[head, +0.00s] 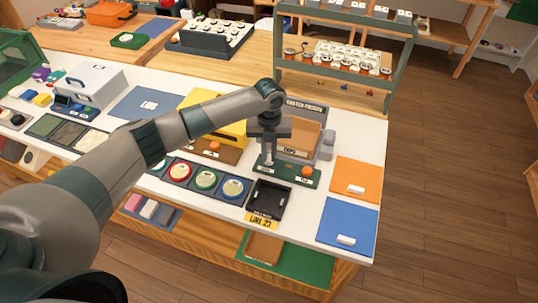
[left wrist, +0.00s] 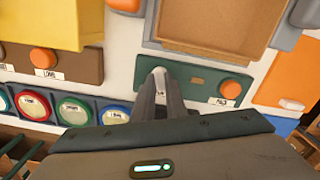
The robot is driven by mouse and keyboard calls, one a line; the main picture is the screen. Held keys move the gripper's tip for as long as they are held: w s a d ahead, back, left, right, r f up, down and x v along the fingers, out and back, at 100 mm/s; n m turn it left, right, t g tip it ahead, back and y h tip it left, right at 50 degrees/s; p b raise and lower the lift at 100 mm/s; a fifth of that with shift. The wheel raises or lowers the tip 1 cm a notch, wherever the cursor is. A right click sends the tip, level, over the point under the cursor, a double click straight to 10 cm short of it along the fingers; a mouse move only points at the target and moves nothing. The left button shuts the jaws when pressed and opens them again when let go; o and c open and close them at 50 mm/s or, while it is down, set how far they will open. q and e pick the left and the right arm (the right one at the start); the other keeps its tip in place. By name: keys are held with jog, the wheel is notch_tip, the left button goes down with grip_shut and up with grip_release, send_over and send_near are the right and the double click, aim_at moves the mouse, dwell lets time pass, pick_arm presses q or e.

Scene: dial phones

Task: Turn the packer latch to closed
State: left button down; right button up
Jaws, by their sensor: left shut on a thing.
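The packer (head: 304,113) stands at the right end of the white counter, with a brown box front and a sign on top. At its foot is a green panel (head: 288,176) with an orange knob (head: 306,171) on the right. My left gripper (head: 268,161) points down over the left part of this panel. In the left wrist view its fingers (left wrist: 162,92) are together around a pale latch handle (left wrist: 159,72) at the panel's left end. The fingers hide most of the latch, so its turn position cannot be read. My right gripper is not in view.
A black tray (head: 282,202) sits in front of the panel. Several round colored dishes stand left of it, including a blue one (head: 233,188). Orange (head: 356,178) and blue (head: 347,222) mats lie to the right. A yellow machine (head: 226,130) stands close on the left.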

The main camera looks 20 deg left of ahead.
aim_at(269, 157)
pick_arm(q)
jog(key=m, duration=0.3)
jog(key=shift+b, duration=0.4)
jog(key=shift+m, duration=0.4)
jog(key=c, duration=1.8)
grip_release()
jog(key=shift+r, duration=0.1)
jog(key=shift+r+b, duration=0.35)
jog(key=shift+r, duration=0.1)
notch_tip(269, 157, up, 16)
jog(key=b, duration=0.4)
jog(key=shift+r, duration=0.2)
